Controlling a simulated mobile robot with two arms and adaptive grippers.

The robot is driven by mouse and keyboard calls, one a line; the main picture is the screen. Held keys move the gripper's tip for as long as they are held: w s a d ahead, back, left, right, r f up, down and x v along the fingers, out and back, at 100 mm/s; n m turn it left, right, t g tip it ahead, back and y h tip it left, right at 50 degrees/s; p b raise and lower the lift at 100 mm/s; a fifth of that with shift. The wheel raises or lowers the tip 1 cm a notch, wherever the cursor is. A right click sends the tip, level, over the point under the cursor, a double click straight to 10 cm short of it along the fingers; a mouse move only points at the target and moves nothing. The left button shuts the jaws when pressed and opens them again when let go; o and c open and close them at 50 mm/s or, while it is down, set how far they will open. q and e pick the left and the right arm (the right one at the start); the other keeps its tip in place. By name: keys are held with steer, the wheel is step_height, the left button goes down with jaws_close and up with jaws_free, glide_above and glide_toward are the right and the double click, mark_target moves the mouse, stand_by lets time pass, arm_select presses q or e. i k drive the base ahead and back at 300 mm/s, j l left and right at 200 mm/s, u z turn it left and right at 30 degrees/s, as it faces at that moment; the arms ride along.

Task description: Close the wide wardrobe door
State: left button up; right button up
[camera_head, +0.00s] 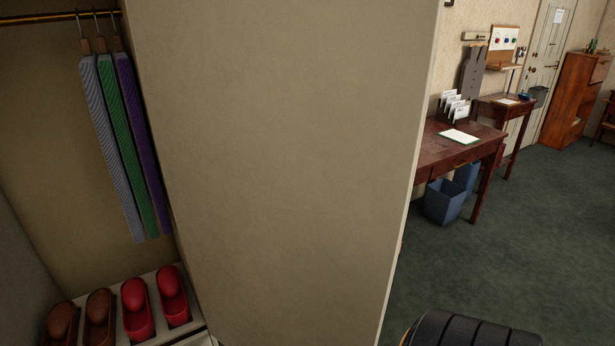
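The wide wardrobe door (285,165) is a plain beige panel that fills the middle of the head view, very close to me. It stands open, with the wardrobe interior (55,140) exposed to its left. Its pale free edge (411,190) runs down the right side, and the room shows beyond it. No handle is visible on this face. The door's top and bottom lie outside the picture. Neither of my grippers is in view.
Ties (128,150) hang from a brass rail (45,17); red shoes (137,308) and brown shoes (98,318) sit below. Right are a wooden desk (430,150), blue bin (443,202) and open green carpet (510,240). A dark ribbed rounded thing (470,330) is at the bottom.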

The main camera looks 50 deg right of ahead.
mark_target(288, 133)
steer(key=k+l, duration=0.2)
steer(key=l, duration=0.2)
steer(key=k+l+u, duration=0.15)
steer(key=l, duration=0.25)
steer(key=k+l, duration=0.25)
steer(key=l, duration=0.15)
steer(key=u, duration=0.05)
